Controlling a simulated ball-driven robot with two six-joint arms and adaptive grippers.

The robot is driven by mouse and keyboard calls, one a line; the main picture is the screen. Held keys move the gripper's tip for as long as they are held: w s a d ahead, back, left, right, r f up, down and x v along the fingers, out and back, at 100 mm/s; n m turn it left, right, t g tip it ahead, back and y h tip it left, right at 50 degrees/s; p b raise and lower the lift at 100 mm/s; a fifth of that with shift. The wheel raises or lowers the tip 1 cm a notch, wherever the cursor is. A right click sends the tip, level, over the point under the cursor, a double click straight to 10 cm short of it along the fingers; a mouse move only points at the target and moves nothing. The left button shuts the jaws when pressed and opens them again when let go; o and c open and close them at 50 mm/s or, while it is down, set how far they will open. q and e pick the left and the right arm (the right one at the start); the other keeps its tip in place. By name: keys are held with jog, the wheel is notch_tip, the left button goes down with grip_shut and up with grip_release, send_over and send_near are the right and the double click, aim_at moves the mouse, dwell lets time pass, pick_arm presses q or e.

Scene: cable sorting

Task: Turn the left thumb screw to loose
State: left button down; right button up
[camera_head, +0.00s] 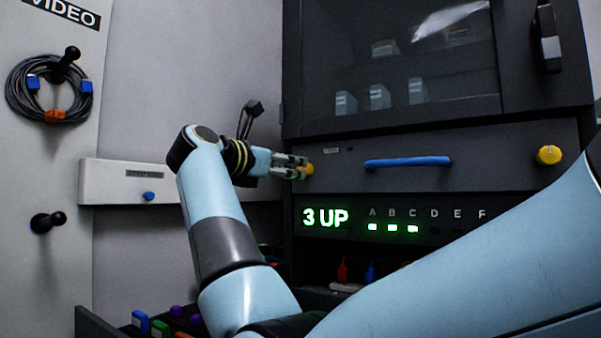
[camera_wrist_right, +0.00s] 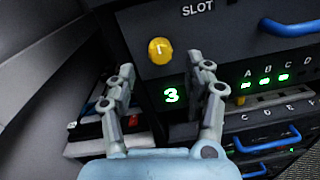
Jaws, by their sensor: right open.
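The left thumb screw (camera_head: 309,169) is a yellow knob at the left end of the dark drawer front. It also shows in the wrist view (camera_wrist_right: 160,51), with a short pale mark on its face. My right gripper (camera_head: 299,167) is at this screw in the head view, its fingers partly overlapping it. In the wrist view my right gripper (camera_wrist_right: 172,79) is open and empty, and the screw shows beyond the fingertips, not clasped. A yellow right thumb screw (camera_head: 548,154) sits at the drawer's other end. My left gripper is not in view.
A blue handle (camera_head: 408,162) sits between the screws. Below is a panel with a lit "3 UP" (camera_head: 326,217) and green lights under A, B and C. A glass-fronted cabinet (camera_head: 400,60) is above. A coiled cable (camera_head: 22,103) hangs on the left wall.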

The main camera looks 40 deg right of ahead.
aim_at(301, 168)
jog(key=x, duration=0.6)
jog(key=shift+b, duration=0.3)
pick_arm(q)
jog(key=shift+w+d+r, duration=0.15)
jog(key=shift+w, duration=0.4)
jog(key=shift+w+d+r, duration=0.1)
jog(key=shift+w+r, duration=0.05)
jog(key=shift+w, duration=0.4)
pick_arm(e)
grip_shut()
